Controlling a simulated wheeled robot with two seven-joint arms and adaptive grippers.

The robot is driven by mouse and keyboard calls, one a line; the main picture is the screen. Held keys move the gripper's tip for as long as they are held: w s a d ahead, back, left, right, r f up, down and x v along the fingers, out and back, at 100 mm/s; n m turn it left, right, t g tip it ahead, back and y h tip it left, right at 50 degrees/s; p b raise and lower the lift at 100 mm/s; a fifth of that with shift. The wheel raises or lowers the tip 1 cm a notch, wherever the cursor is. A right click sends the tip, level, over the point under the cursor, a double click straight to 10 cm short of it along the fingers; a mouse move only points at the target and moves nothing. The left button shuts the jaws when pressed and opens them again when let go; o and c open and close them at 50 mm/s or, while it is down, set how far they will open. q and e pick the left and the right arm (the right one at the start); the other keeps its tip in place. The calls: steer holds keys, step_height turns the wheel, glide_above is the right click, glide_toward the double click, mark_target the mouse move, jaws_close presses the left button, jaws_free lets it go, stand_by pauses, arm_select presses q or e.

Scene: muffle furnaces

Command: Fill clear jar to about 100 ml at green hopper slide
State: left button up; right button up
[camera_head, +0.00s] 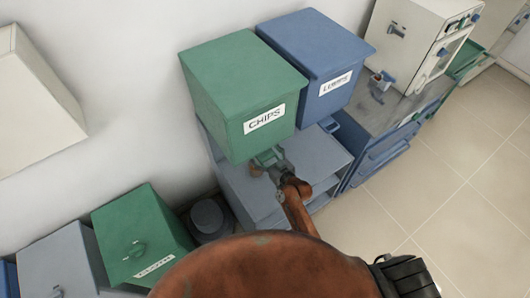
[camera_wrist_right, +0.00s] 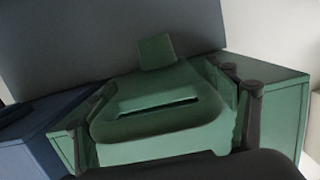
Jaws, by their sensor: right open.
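The green hopper (camera_head: 235,90), labelled CHIPS, stands over a grey bench. Its green slide (camera_wrist_right: 160,110), with a raised lip and an upright tab (camera_wrist_right: 157,50), fills the middle of the right wrist view. My right gripper (camera_head: 268,163) is at the hopper's lower front. In the right wrist view its dark fingers (camera_wrist_right: 165,115) are apart, one on each side of the slide; I cannot tell whether they touch it. A small tan thing (camera_head: 256,169) shows beside the gripper, too small to identify. I cannot make out the clear jar. My left gripper is not in view.
A blue hopper (camera_head: 318,60), labelled LUMPS, stands right beside the green one. The grey bench (camera_head: 245,190) lies below them. A dark round bin (camera_head: 208,217) and a green lidded bin (camera_head: 140,235) are at lower left. A white furnace (camera_head: 415,40) is upper right; the tiled floor (camera_head: 430,180) is clear.

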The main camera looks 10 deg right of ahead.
steer(key=shift+c, duration=0.2)
steer(key=c, duration=1.3)
steer(key=shift+s+d, duration=0.15)
steer(key=shift+s, duration=0.05)
steer(key=shift+p+v, duration=0.3)
steer(key=shift+v, duration=0.5)
steer(key=shift+f, duration=0.15)
